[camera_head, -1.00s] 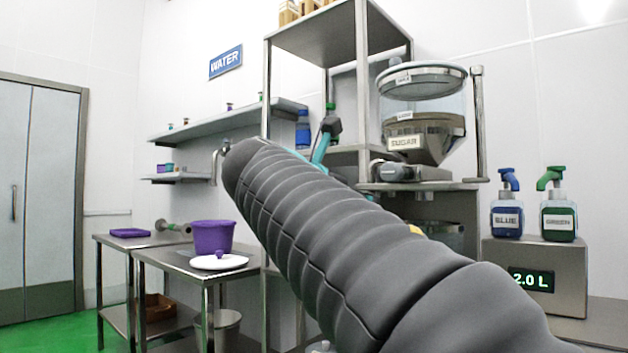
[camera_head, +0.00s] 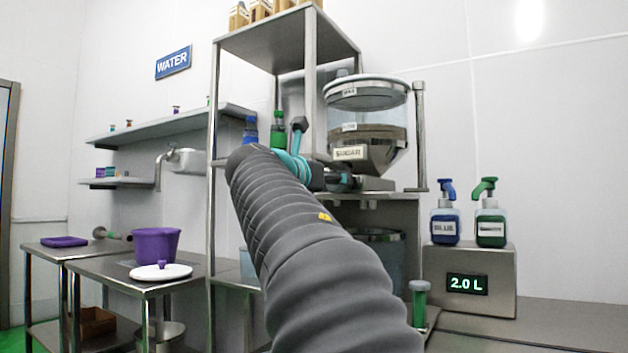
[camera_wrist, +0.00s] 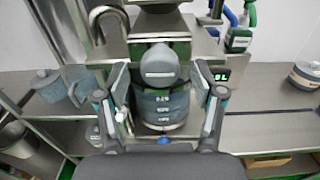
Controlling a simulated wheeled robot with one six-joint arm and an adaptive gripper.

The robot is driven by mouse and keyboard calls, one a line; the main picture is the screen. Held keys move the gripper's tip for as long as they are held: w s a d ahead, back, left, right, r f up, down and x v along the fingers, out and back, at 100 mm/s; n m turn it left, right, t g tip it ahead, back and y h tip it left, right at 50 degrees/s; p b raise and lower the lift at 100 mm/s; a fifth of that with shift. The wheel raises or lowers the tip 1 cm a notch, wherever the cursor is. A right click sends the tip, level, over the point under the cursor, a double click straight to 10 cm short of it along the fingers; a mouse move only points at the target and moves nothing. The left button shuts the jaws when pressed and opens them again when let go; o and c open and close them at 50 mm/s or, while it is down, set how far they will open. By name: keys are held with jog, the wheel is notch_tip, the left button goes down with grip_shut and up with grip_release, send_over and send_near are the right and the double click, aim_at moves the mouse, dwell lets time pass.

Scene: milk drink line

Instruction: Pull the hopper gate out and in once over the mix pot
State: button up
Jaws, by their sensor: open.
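The sugar hopper (camera_head: 368,128) is a clear, lidded bin with a grey cone, standing on a steel stand at the centre right of the head view. In the wrist view, a rounded grey gate handle (camera_wrist: 160,64) with a white label faces me. Below it stands a grey banded pot (camera_wrist: 163,108), likely the mix pot; a vessel (camera_head: 378,248) under the hopper in the head view is partly hidden by my arm. My gripper (camera_wrist: 160,72) is open, its fingers on either side of the handle with gaps visible. In the head view my arm hides much of the gate.
A box reading 2.0 L (camera_head: 470,283) bears a blue pump bottle (camera_head: 445,226) and a green pump bottle (camera_head: 490,228) to the right. A purple pot (camera_head: 156,245) stands on the left table behind a white lid (camera_head: 161,271). A steel rack post (camera_head: 213,190) stands left of my arm.

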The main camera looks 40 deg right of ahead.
jog(key=shift+x, duration=1.5)
